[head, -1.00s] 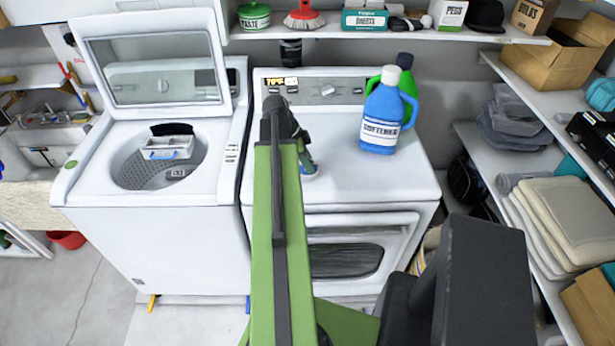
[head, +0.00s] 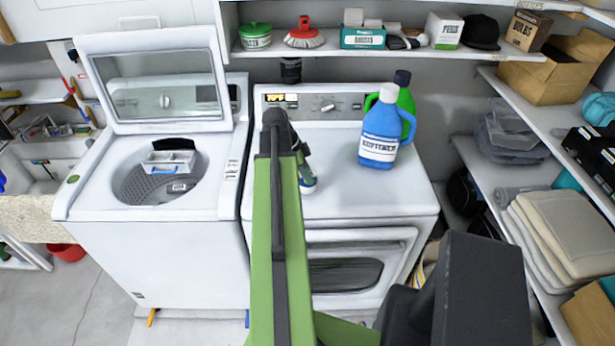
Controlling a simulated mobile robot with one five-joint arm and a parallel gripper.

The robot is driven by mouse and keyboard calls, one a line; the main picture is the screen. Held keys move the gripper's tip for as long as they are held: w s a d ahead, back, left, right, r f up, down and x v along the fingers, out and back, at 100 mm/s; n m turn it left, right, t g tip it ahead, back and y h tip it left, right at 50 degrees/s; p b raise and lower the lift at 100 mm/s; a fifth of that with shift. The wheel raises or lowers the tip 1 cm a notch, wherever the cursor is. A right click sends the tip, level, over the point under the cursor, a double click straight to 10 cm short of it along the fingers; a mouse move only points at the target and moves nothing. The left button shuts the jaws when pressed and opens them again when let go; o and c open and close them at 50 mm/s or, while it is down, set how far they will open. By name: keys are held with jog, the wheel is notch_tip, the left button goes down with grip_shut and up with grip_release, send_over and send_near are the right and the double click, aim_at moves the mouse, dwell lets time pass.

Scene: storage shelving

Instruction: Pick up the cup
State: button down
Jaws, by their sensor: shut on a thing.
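My green arm reaches over the white dryer (head: 350,205). My gripper (head: 306,172) is at its far end, partly hidden behind the arm. It is shut on a small white and blue thing (head: 308,187), which seems to be the cup. Only a little of this thing shows, just right of the arm over the dryer top. I cannot tell whether it touches the dryer top or is held above it.
A blue softener bottle (head: 379,135) and a green bottle (head: 407,105) stand on the dryer to the right. An open washer (head: 100,180) stands at the left. A shelf (head: 385,53) with several items hangs above. The dryer's front right top is clear.

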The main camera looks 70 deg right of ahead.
aim_at(313, 174)
jog(key=r+p, duration=0.2)
jog(key=r, duration=0.1)
jog(key=shift+s+r+p, duration=0.2)
jog(key=shift+r+p, duration=0.1)
jog(key=s+r+p, duration=0.5)
jog(key=s, duration=0.6)
jog(key=shift+s+r+p, duration=0.15)
jog(key=shift+r+p, duration=0.2)
